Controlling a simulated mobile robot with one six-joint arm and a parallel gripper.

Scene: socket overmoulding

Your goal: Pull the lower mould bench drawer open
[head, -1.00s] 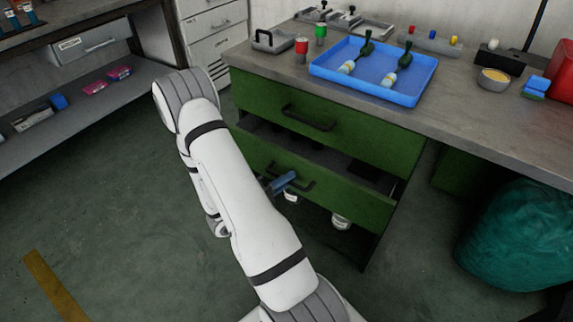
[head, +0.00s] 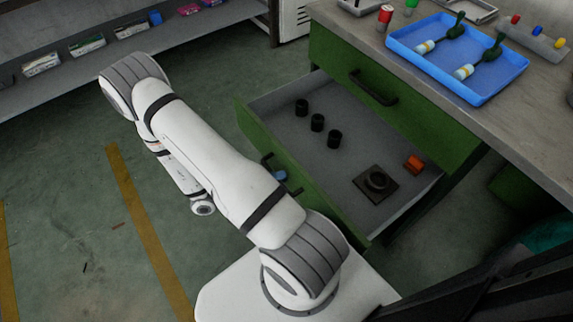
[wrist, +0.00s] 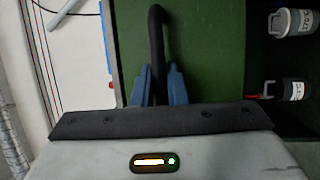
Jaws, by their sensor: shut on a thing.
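The lower mould bench drawer (head: 349,131) stands well out from the green bench (head: 400,115) in the head view. Its inside shows several black cylinders, a dark square plate with a ring (head: 376,182) and an orange block (head: 414,163). My gripper (wrist: 158,85) is shut on the drawer's black handle (wrist: 156,42) in the wrist view, its blue fingers on either side of the bar. In the head view my arm hides most of the gripper and part of the drawer front (head: 268,140); only a bit of blue finger shows.
The closed upper drawer (head: 335,62) is above. A blue tray (head: 500,82) with two green-handled parts is on the bench top. Open floor (head: 80,220) lies to the left.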

